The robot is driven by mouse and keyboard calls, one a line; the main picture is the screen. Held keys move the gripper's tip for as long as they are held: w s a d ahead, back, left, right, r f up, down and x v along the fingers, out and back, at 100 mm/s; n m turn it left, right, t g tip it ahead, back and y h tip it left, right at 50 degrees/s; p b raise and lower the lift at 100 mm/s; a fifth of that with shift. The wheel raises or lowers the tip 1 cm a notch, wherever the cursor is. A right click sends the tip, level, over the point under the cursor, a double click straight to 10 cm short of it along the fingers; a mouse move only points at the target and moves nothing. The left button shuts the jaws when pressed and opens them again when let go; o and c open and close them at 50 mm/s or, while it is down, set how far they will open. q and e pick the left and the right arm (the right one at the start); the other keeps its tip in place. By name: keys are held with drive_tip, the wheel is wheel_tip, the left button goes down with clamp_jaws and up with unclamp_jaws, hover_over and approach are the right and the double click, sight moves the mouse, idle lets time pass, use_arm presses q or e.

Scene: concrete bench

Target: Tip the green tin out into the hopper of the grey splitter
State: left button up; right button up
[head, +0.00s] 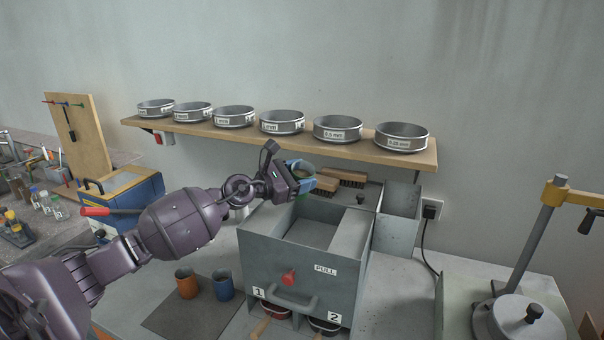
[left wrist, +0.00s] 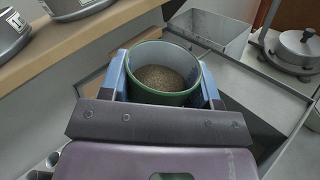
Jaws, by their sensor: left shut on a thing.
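The green tin (left wrist: 165,98) is held between the blue fingers of my left gripper (left wrist: 166,78). It is about upright, with brown grainy material inside. In the head view my left gripper (head: 301,178) is shut on it above the back of the grey splitter (head: 262,255), and only a little green shows. The splitter's open hopper (head: 312,233) is in front of and below the gripper, and looks empty. A red lever, a "PULL" label and a handle are on its front. Pans marked 1 (head: 276,310) and 2 (head: 324,326) sit below. My right gripper is not in view.
A shelf (head: 300,144) with several sieves runs along the wall behind. Brushes (head: 343,177) lie behind the splitter and an open grey bin (head: 400,215) stands at its right. Orange (head: 187,286) and blue (head: 223,288) tins stand on a dark mat at front left.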

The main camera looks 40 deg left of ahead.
use_arm(q)
drive_tip(key=m, duration=0.3)
drive_tip(key=shift+a+f+m, duration=0.1)
drive_tip(key=shift+f+m, duration=0.25)
drive_tip(key=shift+m, duration=0.05)
drive_tip(key=shift+f+m+b, duration=0.25)
drive_tip(key=shift+m+b, duration=0.35)
drive_tip(key=shift+b, duration=0.2)
drive_tip(key=shift+f+m+b, duration=0.15)
drive_tip(key=shift+m+b, duration=0.35)
drive_tip(key=shift+b, duration=0.05)
drive_tip(key=shift+f+m+b, duration=0.25)
drive_tip(key=shift+m+b, duration=0.5)
drive_tip(key=shift+m, duration=0.05)
drive_tip(key=shift+m+b, duration=0.3)
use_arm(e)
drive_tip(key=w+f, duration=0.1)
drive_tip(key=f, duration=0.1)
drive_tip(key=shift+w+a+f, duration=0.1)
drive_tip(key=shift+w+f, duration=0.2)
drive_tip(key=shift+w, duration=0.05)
use_arm(q)
drive_tip(key=shift+f, duration=0.15)
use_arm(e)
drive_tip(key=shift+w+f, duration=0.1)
